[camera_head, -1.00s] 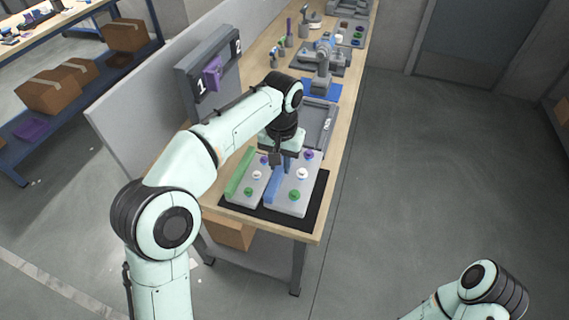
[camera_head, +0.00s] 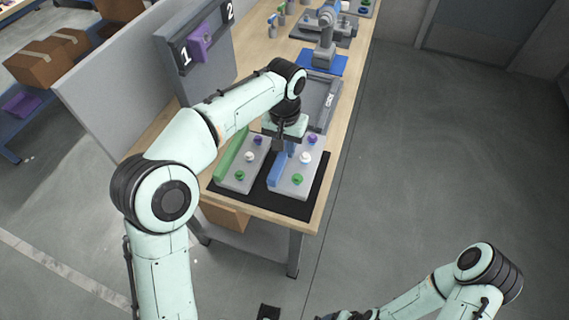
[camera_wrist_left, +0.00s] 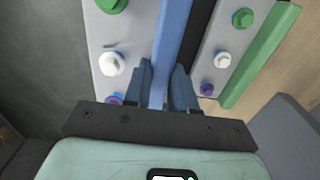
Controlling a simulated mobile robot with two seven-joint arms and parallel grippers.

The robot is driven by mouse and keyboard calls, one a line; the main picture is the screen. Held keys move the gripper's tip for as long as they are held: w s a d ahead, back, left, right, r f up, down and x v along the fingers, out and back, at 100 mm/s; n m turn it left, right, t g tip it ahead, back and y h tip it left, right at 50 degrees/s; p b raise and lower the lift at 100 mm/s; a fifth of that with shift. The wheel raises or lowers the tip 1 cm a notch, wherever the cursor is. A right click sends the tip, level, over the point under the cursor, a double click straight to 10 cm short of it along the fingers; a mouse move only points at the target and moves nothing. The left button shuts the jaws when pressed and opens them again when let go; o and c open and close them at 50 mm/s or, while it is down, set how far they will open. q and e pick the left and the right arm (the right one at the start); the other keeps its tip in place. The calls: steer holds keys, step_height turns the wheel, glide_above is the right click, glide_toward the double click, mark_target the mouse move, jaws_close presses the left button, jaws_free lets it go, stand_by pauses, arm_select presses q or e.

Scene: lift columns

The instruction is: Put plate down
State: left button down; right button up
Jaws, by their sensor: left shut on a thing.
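The grey plate with the blue handle (camera_head: 307,172) has green, white and purple knobs. It is over the black mat (camera_head: 225,193) at the near end of the bench; I cannot tell whether it touches the mat. My left gripper (camera_head: 288,150) is shut on its blue handle. In the left wrist view the fingers (camera_wrist_left: 165,85) lie on either side of the handle (camera_wrist_left: 172,40). The second grey plate, with a green handle (camera_head: 232,152), lies to the left, apart from it by a strip of mat. Of my right gripper, only a small part shows at the bottom edge.
A grey tray (camera_head: 328,92) stands just behind the plates. A blue pad (camera_head: 323,63) with a grey device is farther back. A grey panel with a purple part (camera_head: 201,42) and numbers 1 and 2 stands at left. The floor to the right is clear.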

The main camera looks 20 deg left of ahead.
arm_select(q)
steer(key=shift+f+b, duration=0.45)
steer(key=shift+f, duration=2.75)
steer(key=c, duration=0.9)
jaws_free()
steer(key=shift+f, duration=0.2)
step_height(320, 180, up, 12)
steer(key=shift+r+p, duration=0.2)
steer(key=shift+p, duration=1.05)
steer(key=shift+f, duration=0.1)
